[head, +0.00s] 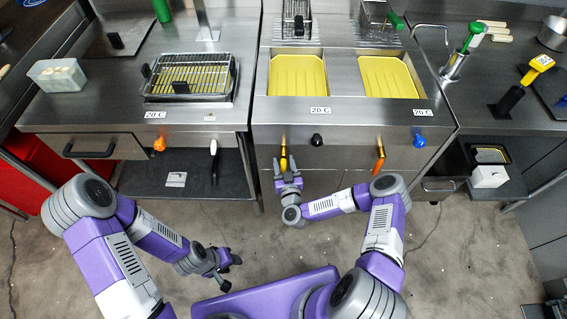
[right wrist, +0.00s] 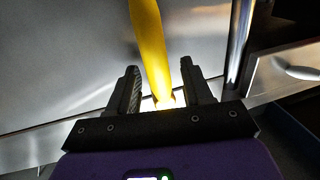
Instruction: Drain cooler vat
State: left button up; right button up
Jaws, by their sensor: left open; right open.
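The counter unit has two basins of yellow content, a left basin (head: 298,76) and a right basin (head: 388,76). A label (head: 320,110) near the left basin and a label (head: 422,112) near the right one both appear to read 20 C. A yellow handle (head: 283,155) hangs on the front below the left basin, and an orange handle (head: 379,158) below the right. My right gripper (head: 287,178) is open at the yellow handle. In the right wrist view the yellow handle (right wrist: 150,45) stands between the open fingers (right wrist: 160,84). My left gripper (head: 232,272) is open and empty above the floor.
A black knob (head: 316,140) and a blue knob (head: 419,140) are on the same front panel. The griddle unit at left has an orange knob (head: 159,143) and a hanging black-and-white handle (head: 213,158). Open floor (head: 440,240) lies right of my arms.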

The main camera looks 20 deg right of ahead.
jog(key=shift+w, duration=0.3)
grip_shut()
dwell(0.3)
